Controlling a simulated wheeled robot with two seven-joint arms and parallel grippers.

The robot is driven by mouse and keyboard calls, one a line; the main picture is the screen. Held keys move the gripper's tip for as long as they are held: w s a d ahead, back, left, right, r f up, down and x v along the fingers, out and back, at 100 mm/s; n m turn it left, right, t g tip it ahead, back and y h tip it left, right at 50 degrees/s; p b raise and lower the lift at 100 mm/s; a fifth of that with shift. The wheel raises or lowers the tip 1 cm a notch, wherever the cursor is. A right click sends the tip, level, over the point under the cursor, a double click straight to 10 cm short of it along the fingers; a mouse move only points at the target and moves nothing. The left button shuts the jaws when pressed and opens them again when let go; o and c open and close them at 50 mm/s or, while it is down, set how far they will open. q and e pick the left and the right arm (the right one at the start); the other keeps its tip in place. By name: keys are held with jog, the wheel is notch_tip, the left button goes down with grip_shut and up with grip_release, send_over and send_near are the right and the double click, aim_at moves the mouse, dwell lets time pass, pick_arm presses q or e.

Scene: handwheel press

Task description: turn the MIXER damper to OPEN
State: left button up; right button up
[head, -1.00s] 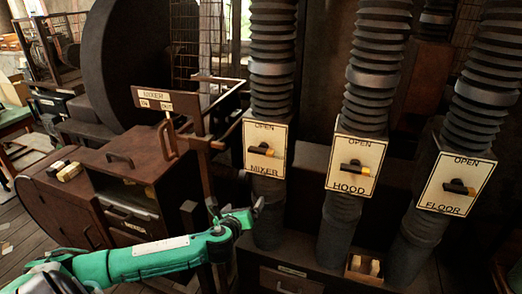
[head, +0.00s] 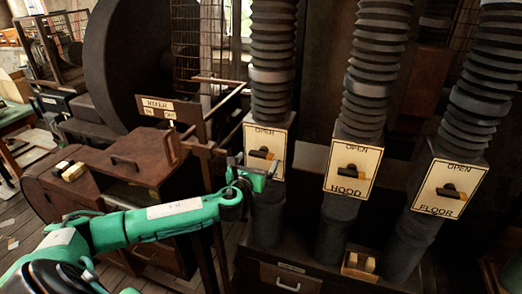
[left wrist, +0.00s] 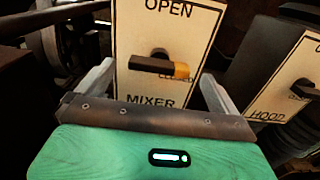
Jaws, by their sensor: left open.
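The MIXER damper is a cream plate (head: 280,140) on the left duct, with OPEN printed at its top. Its dark handle (head: 261,153) lies sideways. In the left wrist view the handle (left wrist: 150,65) has a yellow tip pointing right, beside the word CLOSED, which it partly covers. My left gripper (head: 262,168) is at the lower part of this plate and hides the MIXER word in the head view. In the left wrist view its open fingers (left wrist: 158,85) stand left and right of the handle, with nothing between them held. I cannot tell whether they touch the plate. My right gripper is not in view.
A brown machine with a MIXER IN/OUT sign (head: 157,105) and thin bars stands close on the left. A small wooden box (head: 359,266) sits low between the ducts.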

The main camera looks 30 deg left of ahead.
aim_at(260, 156)
pick_arm(q)
jog(key=shift+p+x, duration=0.6)
jog(key=shift+x, duration=1.85)
jog(key=shift+c, duration=0.2)
jog(key=c, duration=0.9)
